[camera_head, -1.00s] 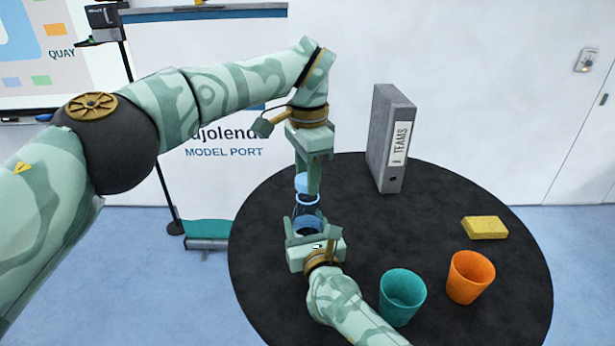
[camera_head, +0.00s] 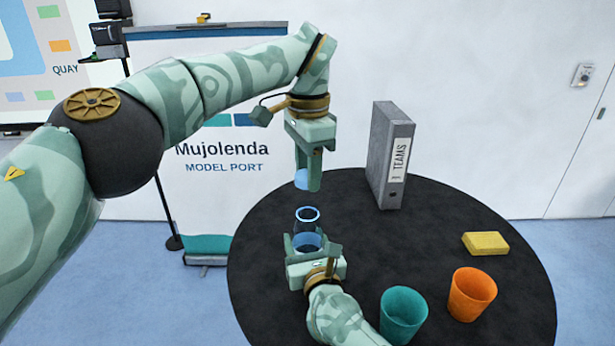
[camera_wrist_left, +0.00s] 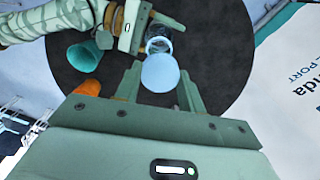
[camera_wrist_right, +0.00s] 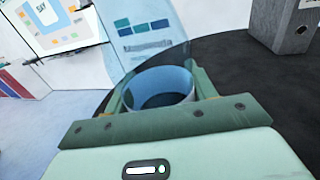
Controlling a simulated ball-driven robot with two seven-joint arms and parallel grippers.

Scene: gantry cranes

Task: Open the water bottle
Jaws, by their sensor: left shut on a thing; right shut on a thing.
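The water bottle (camera_head: 307,225) is clear with a blue rim and stands upright, its mouth open. My right gripper (camera_head: 306,244) is shut around its body. The light blue cap (camera_head: 302,180) is between the fingers of my left gripper (camera_head: 308,176), which is shut on it. The cap is apart from the bottle, a short way above its mouth. In the left wrist view the round cap (camera_wrist_left: 160,73) shows between the fingertips, with the bottle (camera_wrist_left: 158,44) beyond it. In the right wrist view the bottle (camera_wrist_right: 158,88) fills the space between the fingers.
The round black table (camera_head: 420,240) holds a teal cup (camera_head: 403,314) and an orange cup (camera_head: 471,294) to the right of my right gripper. A yellow block (camera_head: 485,243) lies near the right edge. A grey binder (camera_head: 390,155) stands at the back. The table's centre is clear.

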